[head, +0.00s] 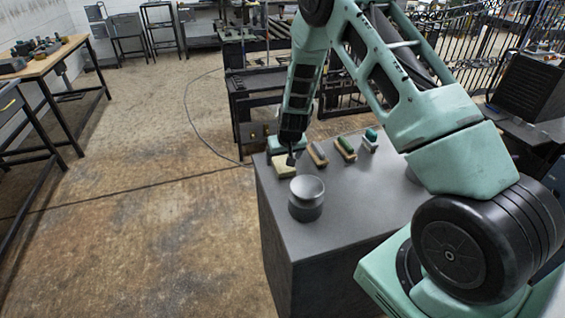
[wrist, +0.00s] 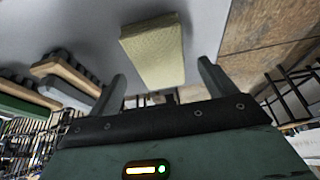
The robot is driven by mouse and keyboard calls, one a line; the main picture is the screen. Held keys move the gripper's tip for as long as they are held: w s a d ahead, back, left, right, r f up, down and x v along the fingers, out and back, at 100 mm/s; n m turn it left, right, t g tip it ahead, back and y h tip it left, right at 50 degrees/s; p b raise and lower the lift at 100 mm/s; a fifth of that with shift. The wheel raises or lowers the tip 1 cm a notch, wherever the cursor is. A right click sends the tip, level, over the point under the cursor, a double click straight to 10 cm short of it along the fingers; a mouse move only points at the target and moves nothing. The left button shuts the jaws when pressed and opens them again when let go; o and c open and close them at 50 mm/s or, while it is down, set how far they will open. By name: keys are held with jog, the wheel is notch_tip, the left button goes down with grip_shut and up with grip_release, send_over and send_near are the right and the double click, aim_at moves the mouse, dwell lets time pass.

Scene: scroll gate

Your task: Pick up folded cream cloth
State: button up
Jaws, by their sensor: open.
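The folded cream cloth (head: 284,166) lies near the far left corner of the grey block's top in the head view. In the wrist view the cloth (wrist: 154,50) is a pale yellow, flat rectangular pad just beyond the fingertips, roughly midway between them. My gripper (head: 291,158) is over the cloth in the head view, pointing down. In the wrist view my gripper (wrist: 162,72) has its two fingers spread wide with nothing between them. The fingers look apart from the cloth; the exact height above it is hard to tell.
Several brushes, one wood-backed (head: 317,154), one green-topped (head: 345,148), lie to the right. The grey block (head: 350,215) has free room at its front right. Its left edge is close to the cloth.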

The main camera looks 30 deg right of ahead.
aim_at(283, 163)
jog(key=shift+x, duration=1.15)
jog(key=c, duration=1.1)
notch_tip(283, 163, up, 10)
jog(key=shift+b, duration=1.1)
